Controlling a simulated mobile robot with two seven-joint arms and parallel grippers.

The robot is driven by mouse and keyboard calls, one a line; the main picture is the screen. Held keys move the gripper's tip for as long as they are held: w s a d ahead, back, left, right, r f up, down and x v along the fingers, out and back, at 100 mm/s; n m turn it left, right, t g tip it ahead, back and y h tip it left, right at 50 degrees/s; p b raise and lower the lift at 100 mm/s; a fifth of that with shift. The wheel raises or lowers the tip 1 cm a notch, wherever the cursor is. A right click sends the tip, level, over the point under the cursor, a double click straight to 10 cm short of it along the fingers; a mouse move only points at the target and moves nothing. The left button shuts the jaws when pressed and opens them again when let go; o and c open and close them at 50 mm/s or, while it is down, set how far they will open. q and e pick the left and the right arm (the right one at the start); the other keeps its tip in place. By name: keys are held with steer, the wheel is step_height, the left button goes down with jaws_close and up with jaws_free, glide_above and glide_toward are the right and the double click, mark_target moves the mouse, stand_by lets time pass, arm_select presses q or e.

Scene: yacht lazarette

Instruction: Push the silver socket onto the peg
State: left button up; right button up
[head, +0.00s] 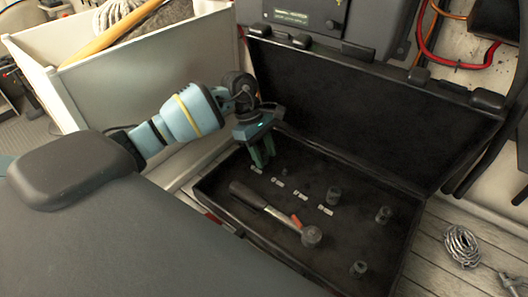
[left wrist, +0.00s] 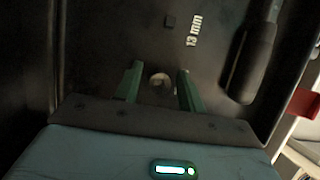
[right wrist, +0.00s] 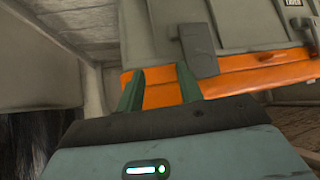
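My left gripper (head: 262,160) reaches down into the left end of the black tool case (head: 213,190). In the left wrist view its fingers (left wrist: 160,80) stand apart on either side of a round silver-grey socket (left wrist: 160,84), with narrow gaps showing. This socket is hidden in the head view. A small dark square peg (left wrist: 170,21) stands beside the "13 mm" label (left wrist: 194,31). Other sockets (head: 334,195) (head: 383,214) (head: 359,268) stand in the case. My right gripper (right wrist: 159,78) is open and empty before a grey and orange box (right wrist: 240,75).
A ratchet (head: 265,208) lies across the case near the gripper; its dark handle (left wrist: 250,65) shows in the left wrist view. The raised lid (head: 360,110) stands behind. A white bin (head: 140,75) is left of the case. A metal coil (head: 461,246) lies to the right.

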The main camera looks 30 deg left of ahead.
arm_select(q)
steer(key=shift+o, duration=0.6)
arm_select(e)
steer(key=shift+f, duration=0.1)
arm_select(q)
steer(key=shift+a+r, duration=0.1)
steer(key=shift+r, duration=0.2)
steer(key=b+v, duration=0.1)
steer(key=v, duration=0.5)
steer(key=shift+a+r, duration=0.25)
steer(key=shift+r, duration=0.35)
arm_select(e)
steer(key=shift+s+a+f, duration=0.1)
steer(key=shift+s+f, duration=0.45)
arm_select(q)
steer(key=shift+f, duration=0.1)
arm_select(e)
steer(key=shift+s+f, duration=0.15)
